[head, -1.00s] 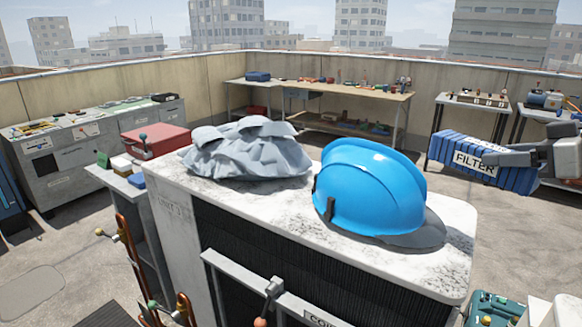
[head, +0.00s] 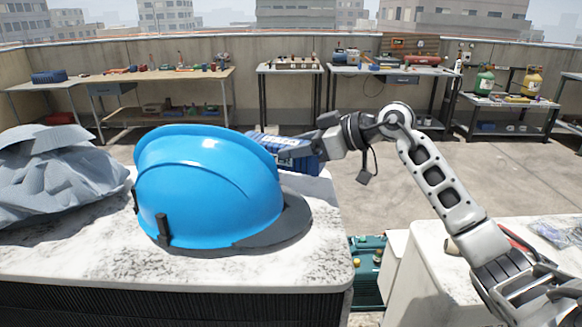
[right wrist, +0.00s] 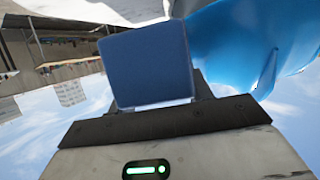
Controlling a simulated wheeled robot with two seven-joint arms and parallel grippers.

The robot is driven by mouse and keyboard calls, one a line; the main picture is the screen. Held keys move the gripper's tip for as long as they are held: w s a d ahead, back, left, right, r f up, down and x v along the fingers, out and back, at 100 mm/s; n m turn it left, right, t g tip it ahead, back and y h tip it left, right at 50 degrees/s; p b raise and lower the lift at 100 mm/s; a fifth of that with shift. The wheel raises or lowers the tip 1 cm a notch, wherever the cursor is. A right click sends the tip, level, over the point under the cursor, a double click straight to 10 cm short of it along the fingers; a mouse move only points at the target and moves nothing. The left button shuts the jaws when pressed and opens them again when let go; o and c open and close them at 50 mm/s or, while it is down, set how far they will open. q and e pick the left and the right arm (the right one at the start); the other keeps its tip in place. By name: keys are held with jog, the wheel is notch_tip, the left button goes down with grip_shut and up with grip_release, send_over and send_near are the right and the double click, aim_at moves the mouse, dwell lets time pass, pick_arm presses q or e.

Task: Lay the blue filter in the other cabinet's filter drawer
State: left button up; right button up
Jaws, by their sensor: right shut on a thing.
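My right gripper (head: 300,147) is shut on the blue filter (head: 309,164), holding it just behind the helmet, near the far right corner of the near cabinet. The helmet hides part of the filter. In the right wrist view the filter's plain blue end (right wrist: 145,68) sits between the fingers. The near cabinet (head: 80,262) has a worn white top and dark grille. A second pale cabinet top (head: 455,285) shows at lower right, partly behind my arm. No filter drawer shows. My left gripper is out of view.
A blue hard hat (head: 210,190) and a crumpled grey tarp (head: 55,180) lie on the near cabinet. The hat also shows close beside the filter in the wrist view (right wrist: 235,45). A green case (head: 368,268) stands between the cabinets. Open floor lies behind, before several workbenches.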

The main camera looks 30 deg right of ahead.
aim_at(298, 167)
jog(key=shift+f, duration=2.3)
jog(key=shift+f, duration=0.1)
jog(key=o, duration=1)
jog(key=shift+c, duration=0.2)
